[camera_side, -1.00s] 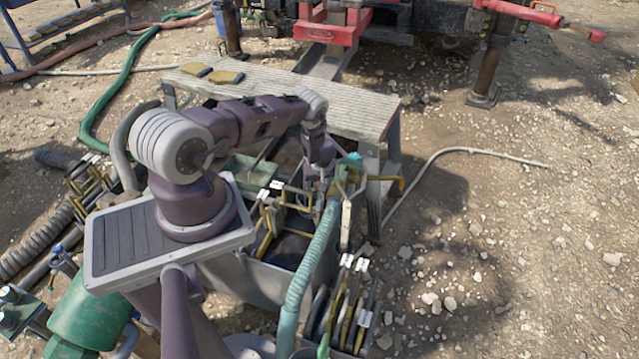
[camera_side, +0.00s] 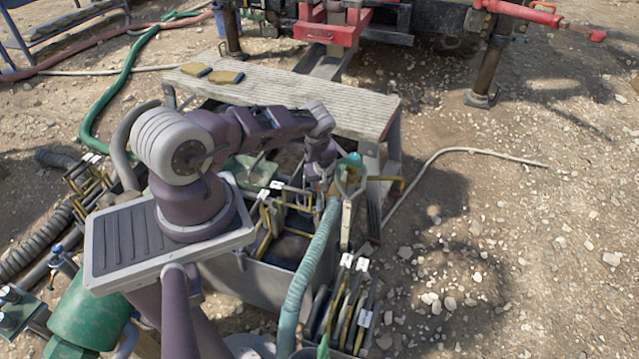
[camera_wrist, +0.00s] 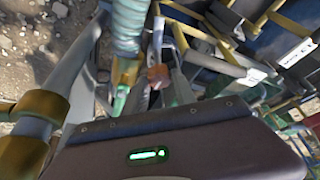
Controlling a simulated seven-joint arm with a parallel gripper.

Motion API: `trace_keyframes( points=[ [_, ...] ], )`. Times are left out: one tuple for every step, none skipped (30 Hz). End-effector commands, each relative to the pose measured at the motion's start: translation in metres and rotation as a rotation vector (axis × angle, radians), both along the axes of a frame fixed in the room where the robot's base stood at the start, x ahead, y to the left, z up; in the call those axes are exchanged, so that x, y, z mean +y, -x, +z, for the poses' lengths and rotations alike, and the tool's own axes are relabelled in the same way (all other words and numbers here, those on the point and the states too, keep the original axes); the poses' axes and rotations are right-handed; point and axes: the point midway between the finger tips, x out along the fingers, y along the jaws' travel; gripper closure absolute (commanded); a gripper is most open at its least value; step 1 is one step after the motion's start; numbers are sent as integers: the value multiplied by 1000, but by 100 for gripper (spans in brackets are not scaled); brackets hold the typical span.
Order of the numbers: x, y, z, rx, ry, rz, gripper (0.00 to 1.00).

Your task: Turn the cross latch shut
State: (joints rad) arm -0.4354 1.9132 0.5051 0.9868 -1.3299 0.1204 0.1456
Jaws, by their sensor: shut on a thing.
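My gripper (camera_wrist: 158,80) shows in the wrist view with its two fingers close together. It is shut on a small orange-brown piece (camera_wrist: 157,72), which appears to be part of the cross latch. The fingers cover much of this piece, so its turn angle cannot be told. In the side view my gripper (camera_side: 319,178) is low at the right end of the grey tank (camera_side: 262,278), just left of the teal hose. The latch is too small and too hidden to make out there.
The ribbed teal hose (camera_side: 312,262) runs close beside my gripper, and it also shows in the wrist view (camera_wrist: 130,22). Yellow-edged frames with white tags (camera_wrist: 300,48) stand to the right there. A ridged bench (camera_side: 300,98) stands behind the tank.

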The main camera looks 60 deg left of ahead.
Motion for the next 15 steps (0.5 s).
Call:
trace_keyframes(
  points=[
    [1,2,-2,6,-5,13,100],
    [1,2,-2,6,-4,24,100],
    [1,3,-2,6,-4,41,100],
    [1,2,-1,6,-5,51,100],
    [1,1,-1,6,-6,59,100],
    [0,1,-1,7,-5,71,100],
    [0,1,0,7,-5,78,100],
    [0,1,0,7,-5,83,100],
    [0,1,0,8,-4,88,100],
    [0,1,0,7,-5,90,100],
    [0,1,0,7,-5,92,100],
    [0,1,1,6,-5,93,100],
    [0,1,1,6,-4,92,100],
    [0,0,1,6,-4,92,100],
    [0,0,1,6,-4,92,100]
  ],
)
